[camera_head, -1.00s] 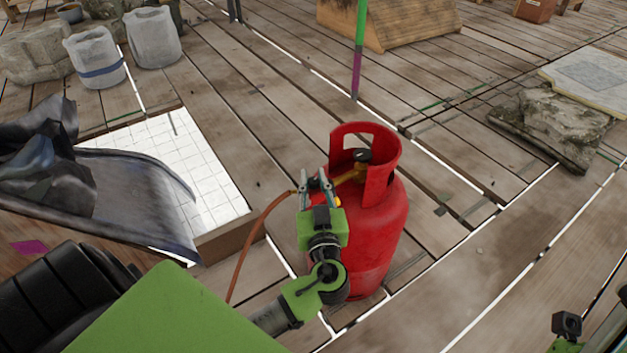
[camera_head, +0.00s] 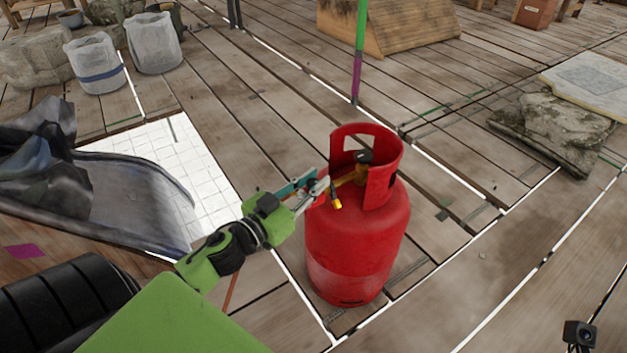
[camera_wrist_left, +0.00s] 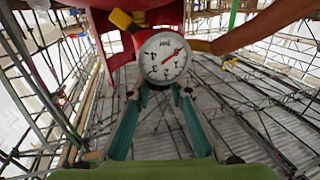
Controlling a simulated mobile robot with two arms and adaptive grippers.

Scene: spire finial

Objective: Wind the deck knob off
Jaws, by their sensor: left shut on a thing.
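A red gas cylinder (camera_head: 357,245) stands upright on the planks, with a dark round knob (camera_head: 365,157) on the brass valve inside its collar. My left gripper (camera_head: 318,187) is at the cylinder's left side, at the regulator on the valve, left of and below the dark knob. In the left wrist view, a round white gauge (camera_wrist_left: 164,56) with a red needle faces me between the teal fingertips (camera_wrist_left: 161,92). The fingers are closed in at the regulator just under the gauge; the exact contact is hidden. A yellow-tipped fitting (camera_head: 336,203) hangs beside the fingers. My right gripper does not show.
An orange hose (camera_head: 230,291) is mostly behind my left arm. A dark crumpled sheet (camera_head: 115,195) and a white tiled patch (camera_head: 204,190) lie to the left. A green and purple pole (camera_head: 358,65) stands behind.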

